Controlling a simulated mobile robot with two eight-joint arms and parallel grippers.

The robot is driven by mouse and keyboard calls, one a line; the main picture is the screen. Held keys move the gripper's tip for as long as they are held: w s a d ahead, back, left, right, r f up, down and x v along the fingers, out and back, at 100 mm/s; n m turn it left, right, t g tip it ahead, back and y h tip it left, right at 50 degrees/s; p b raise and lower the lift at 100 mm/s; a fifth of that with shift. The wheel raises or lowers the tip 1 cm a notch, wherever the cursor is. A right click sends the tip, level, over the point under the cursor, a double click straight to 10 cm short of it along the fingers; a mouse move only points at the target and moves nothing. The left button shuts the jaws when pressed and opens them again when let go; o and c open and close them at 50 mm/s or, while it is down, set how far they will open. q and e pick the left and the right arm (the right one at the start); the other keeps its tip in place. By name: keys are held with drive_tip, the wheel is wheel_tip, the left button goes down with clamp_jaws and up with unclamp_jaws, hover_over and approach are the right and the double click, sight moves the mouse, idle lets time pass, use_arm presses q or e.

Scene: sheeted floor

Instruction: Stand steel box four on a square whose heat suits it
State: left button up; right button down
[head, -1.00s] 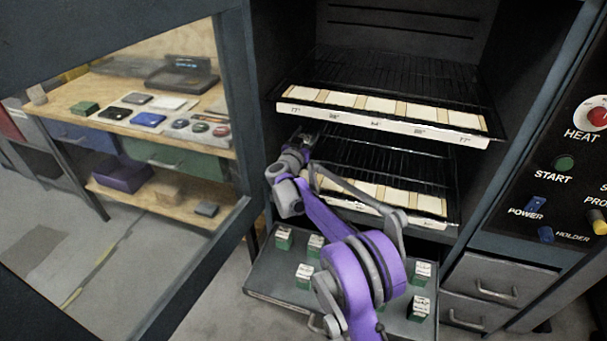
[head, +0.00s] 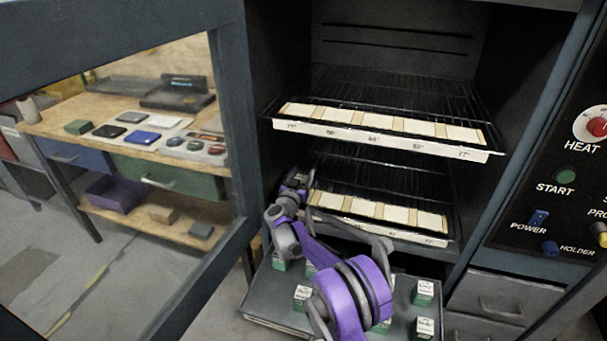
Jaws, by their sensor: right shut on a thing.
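My right gripper (head: 298,180) is at the left end of the lower rack, close to its front strip of cream squares (head: 375,212). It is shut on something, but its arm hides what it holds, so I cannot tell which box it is. The upper rack has another strip of cream squares (head: 380,122) with small heat labels on its front edge, too blurred to read surely. Several small green-and-white boxes (head: 423,292) stand on the grey tray (head: 262,300) below; their marks are too small to read. My left gripper is out of view.
The open glazed door (head: 232,120) stands left of the racks. The control panel (head: 560,190) is on the right, with drawers (head: 505,297) under it. A wooden bench (head: 60,125) with cards and small blocks shows through the door's pane. My right arm covers part of the tray.

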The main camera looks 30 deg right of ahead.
drive_tip(key=shift+c, duration=1.1)
unclamp_jaws()
drive_tip(key=shift+r, duration=0.1)
drive_tip(key=p+v, duration=0.2)
drive_tip(key=v, duration=1)
